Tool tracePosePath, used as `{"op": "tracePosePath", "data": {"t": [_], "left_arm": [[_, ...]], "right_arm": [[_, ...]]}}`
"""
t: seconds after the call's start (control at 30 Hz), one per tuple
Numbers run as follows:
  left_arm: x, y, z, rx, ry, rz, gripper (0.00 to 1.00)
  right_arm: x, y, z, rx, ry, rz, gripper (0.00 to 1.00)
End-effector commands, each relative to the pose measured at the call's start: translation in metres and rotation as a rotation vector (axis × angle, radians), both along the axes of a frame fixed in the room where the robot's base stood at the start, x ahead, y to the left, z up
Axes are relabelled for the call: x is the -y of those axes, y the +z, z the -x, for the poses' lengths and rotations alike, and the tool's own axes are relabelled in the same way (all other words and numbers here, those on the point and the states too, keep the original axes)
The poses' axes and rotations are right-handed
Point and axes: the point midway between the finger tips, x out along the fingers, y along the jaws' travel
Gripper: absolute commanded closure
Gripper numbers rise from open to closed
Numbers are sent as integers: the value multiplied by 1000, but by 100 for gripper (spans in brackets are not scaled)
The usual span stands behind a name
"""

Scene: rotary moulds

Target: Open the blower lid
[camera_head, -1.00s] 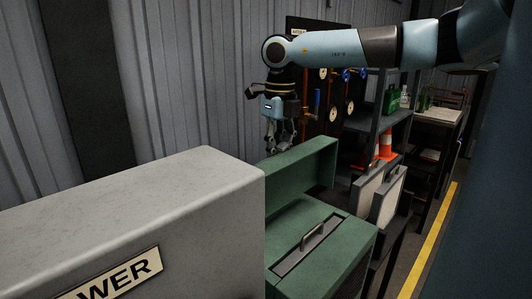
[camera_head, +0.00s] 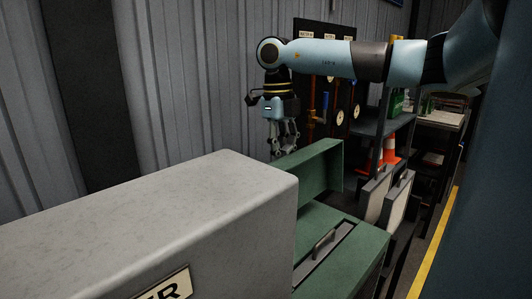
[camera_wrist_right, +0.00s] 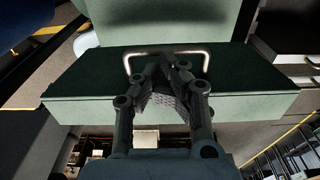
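A grey box (camera_head: 150,215) with a cut-off label ending in "ER" (camera_head: 163,287) fills the near left in the head view. Behind it is a green casing (camera_head: 345,270) with a handle (camera_head: 325,243) on top and a raised green panel (camera_head: 318,168) at its back. My right gripper (camera_head: 284,153) points down at this panel's left end. In the right wrist view, its dark fingers (camera_wrist_right: 168,78) converge close to a metal handle (camera_wrist_right: 165,51) on a green body (camera_wrist_right: 75,80). Whether they touch or hold the handle is unclear. My left gripper is out of view.
Light panels (camera_head: 385,198) stand right of the green casing. Behind them are an orange cone (camera_head: 390,152), a dark shelf (camera_head: 385,122) and a board with pipes and gauges (camera_head: 325,80). A corrugated wall (camera_head: 190,80) closes the left.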

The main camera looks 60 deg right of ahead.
Motion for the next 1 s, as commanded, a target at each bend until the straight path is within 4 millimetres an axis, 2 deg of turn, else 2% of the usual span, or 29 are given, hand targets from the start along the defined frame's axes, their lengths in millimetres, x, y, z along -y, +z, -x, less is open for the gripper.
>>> {"op": "tracePosePath", "data": {"t": [0.17,0.4,0.5,0.7,1.0], "left_arm": [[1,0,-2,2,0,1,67],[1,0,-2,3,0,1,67],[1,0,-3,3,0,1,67],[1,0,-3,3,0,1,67],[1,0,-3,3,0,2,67]], "right_arm": [[2,26,-3,4,0,4,100],[2,81,-9,7,0,0,100],[3,98,-10,7,0,-1,100],[3,115,-11,2,0,-1,100],[3,117,-10,0,0,0,100]]}}
